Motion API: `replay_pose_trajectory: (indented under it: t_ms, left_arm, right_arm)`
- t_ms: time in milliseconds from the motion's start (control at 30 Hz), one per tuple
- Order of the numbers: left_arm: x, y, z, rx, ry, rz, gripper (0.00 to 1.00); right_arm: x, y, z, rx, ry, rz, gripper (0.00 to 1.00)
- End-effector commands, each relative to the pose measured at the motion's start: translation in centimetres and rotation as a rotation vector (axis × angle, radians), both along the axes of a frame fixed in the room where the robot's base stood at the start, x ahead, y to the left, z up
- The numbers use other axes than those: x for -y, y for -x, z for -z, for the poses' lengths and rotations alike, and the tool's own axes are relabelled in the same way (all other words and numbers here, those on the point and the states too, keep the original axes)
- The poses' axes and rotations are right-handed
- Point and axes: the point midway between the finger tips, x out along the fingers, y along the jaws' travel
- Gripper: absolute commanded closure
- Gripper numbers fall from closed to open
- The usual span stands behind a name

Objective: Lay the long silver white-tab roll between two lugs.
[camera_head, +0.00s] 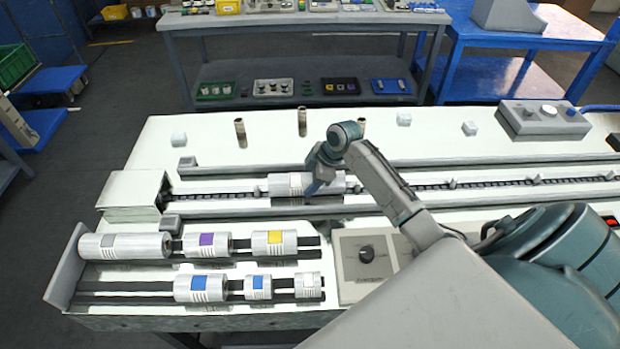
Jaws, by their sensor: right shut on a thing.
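The long silver roll with a pale, white-looking tab (281,186) lies lengthwise along the chain conveyor (220,188). My right gripper (318,182) is over its right half, pointing down and shut on it; the fingertips are partly hidden by the wrist. One small lug (258,191) shows at the roll's left end and another lug (357,188) just past its right end. The roll appears between these two. I cannot tell whether it rests fully on the chain. My left gripper is not in view.
A rack (62,268) at front left holds several rolls: a long grey-tab roll (125,246), a purple-tab roll (208,245), a yellow-tab roll (274,243) and smaller ones. Rails (400,168) flank the chain. A control box (543,120) stands back right. The chain further right is free.

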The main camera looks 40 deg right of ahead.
Motion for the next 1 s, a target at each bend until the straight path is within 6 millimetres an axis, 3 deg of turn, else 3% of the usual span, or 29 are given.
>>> replay_pose_trajectory:
  t_ms: [333,367,500,800,1000]
  left_arm:
    - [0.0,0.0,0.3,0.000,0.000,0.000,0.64]
    - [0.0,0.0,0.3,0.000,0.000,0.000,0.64]
    - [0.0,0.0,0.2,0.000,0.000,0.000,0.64]
    - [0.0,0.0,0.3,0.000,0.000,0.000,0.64]
    - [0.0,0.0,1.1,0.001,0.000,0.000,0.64]
  right_arm:
    - [0.0,-0.1,0.5,0.003,0.000,-0.001,0.92]
    - [0.0,-0.1,0.5,0.004,0.000,-0.001,0.40]
    - [0.0,-0.1,0.5,0.003,-0.001,0.000,0.17]
    - [0.1,0.1,0.6,-0.002,0.000,0.001,0.17]
    - [1.0,0.8,-1.6,0.003,0.004,-0.001,0.17]
